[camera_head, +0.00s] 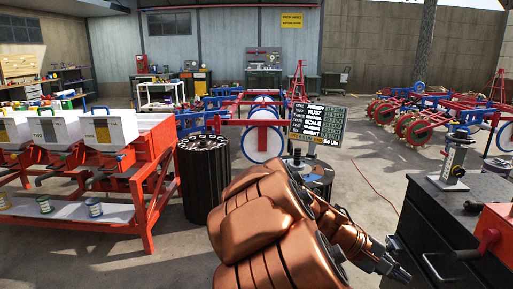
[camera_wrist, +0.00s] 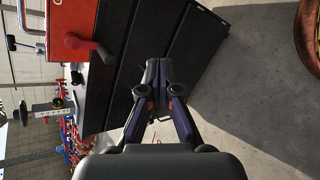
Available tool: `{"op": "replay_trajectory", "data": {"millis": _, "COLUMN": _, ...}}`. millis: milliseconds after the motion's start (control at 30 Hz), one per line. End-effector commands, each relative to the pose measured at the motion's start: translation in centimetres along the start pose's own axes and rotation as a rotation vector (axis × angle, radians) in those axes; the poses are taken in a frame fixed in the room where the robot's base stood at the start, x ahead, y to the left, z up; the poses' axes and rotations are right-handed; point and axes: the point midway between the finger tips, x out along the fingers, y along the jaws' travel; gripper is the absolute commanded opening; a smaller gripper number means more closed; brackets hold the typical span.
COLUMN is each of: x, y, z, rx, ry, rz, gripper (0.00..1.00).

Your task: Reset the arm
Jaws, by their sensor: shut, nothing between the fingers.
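My copper-coloured arm reaches from the bottom middle of the head view toward the lower right. My gripper (camera_head: 400,274) is at its end, close to the left side of a dark cabinet (camera_head: 428,232). In the wrist view my gripper (camera_wrist: 158,68) points at the dark cabinet (camera_wrist: 125,50), with its fingertips together and nothing between them. I cannot tell the exact gap between the fingertips and the cabinet.
A red box (camera_head: 496,232) and a grey stand tool (camera_head: 455,160) sit on the cabinet. A dark ribbed drum (camera_head: 206,180) stands left of my arm. A red planter frame with white hoppers (camera_head: 110,130) is at left.

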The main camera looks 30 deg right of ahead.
Motion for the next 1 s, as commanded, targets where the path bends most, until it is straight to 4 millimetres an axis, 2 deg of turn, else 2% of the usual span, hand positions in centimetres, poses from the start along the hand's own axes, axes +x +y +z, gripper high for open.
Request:
{"op": "replay_trajectory", "data": {"millis": 33, "x": -1.2, "y": -1.7, "z": 0.5, "rx": 0.014, "ry": 0.038, "rz": -0.054, "gripper": 0.0}}
{"op": "replay_trajectory", "data": {"millis": 233, "x": -5.3, "y": -9.1, "z": 2.4, "rx": 0.025, "ry": 0.16, "rz": -0.279, "gripper": 0.0}}
{"op": "replay_trajectory", "data": {"millis": 400, "x": -9.3, "y": -15.7, "z": 4.8, "rx": -0.029, "ry": 0.254, "rz": -0.469, "gripper": 0.0}}
{"op": "replay_trajectory", "data": {"millis": 600, "x": -13.1, "y": -21.6, "z": 8.1, "rx": -0.126, "ry": 0.325, "rz": -0.638, "gripper": 0.0}}
{"op": "replay_trajectory", "data": {"millis": 867, "x": -16.4, "y": -26.8, "z": 12.7, "rx": -0.258, "ry": 0.378, "rz": -0.783, "gripper": 0.0}}
{"op": "replay_trajectory", "data": {"millis": 1000, "x": -17.8, "y": -25.0, "z": 14.0, "rx": -0.257, "ry": 0.383, "rz": -0.789, "gripper": 0.0}}
